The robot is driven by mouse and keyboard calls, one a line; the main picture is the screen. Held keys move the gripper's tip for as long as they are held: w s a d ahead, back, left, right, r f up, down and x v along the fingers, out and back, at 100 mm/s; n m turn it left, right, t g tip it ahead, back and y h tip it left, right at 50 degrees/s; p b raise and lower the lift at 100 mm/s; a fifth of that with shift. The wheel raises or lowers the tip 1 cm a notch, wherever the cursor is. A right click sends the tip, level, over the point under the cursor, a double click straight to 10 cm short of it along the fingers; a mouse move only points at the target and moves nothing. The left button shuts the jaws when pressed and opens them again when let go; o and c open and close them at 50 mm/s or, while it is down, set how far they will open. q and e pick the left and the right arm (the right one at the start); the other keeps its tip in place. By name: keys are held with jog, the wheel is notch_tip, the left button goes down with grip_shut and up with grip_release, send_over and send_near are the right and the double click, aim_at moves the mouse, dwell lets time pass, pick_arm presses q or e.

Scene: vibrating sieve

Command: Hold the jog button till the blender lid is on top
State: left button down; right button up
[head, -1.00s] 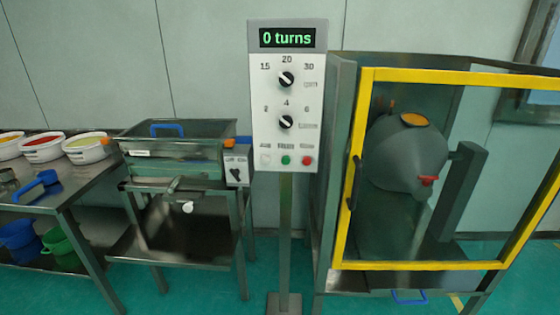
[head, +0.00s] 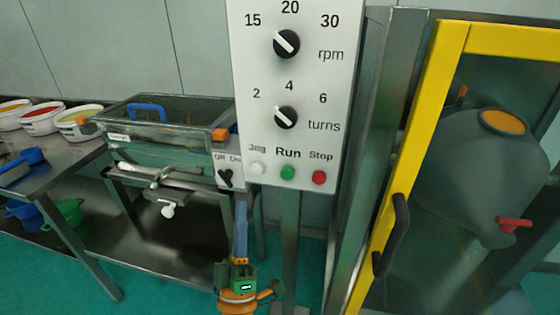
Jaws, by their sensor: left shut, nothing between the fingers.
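The control panel (head: 335,45) stands at the centre with a white Jog button (head: 257,168), a green Run button (head: 288,173) and a red Stop button (head: 319,177). My left gripper (head: 241,206) is shut and empty, pointing up just below and left of the Jog button, apart from it. The grey blender drum (head: 455,165) is behind the yellow-framed guard door (head: 440,110). Its orange lid (head: 503,122) faces up, somewhat tilted, and its red valve (head: 513,224) is at the lower right. The turns display is out of view, as is my right gripper.
The sieve machine (head: 150,135) with an Off/On switch (head: 225,178) stands left of the panel. A table (head: 75,155) with several tubs and a blue scoop (head: 25,158) is at the far left. The door handle (head: 392,235) sticks out right of the panel post (head: 290,235).

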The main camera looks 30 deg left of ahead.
aim_at(257, 169)
pick_arm(q)
jog(key=w+a+b, duration=0.2)
jog(key=w+b, duration=0.1)
jog(key=w, duration=0.4)
jog(key=shift+w+r+b, duration=0.2)
jog(key=shift+r+b, duration=0.05)
jog(key=shift+b, duration=0.05)
pick_arm(e)
jog(key=shift+s+f, duration=0.2)
jog(key=shift+f, duration=0.7)
jog(key=shift+s+f, duration=0.2)
jog(key=shift+f, duration=0.65)
pick_arm(q)
jog(key=shift+a, duration=0.1)
pick_arm(e)
jog(key=shift+f, duration=0.1)
pick_arm(q)
jog(key=shift+w+a, duration=0.1)
jog(key=shift+w, duration=0.3)
pick_arm(e)
jog(key=shift+f, duration=0.15)
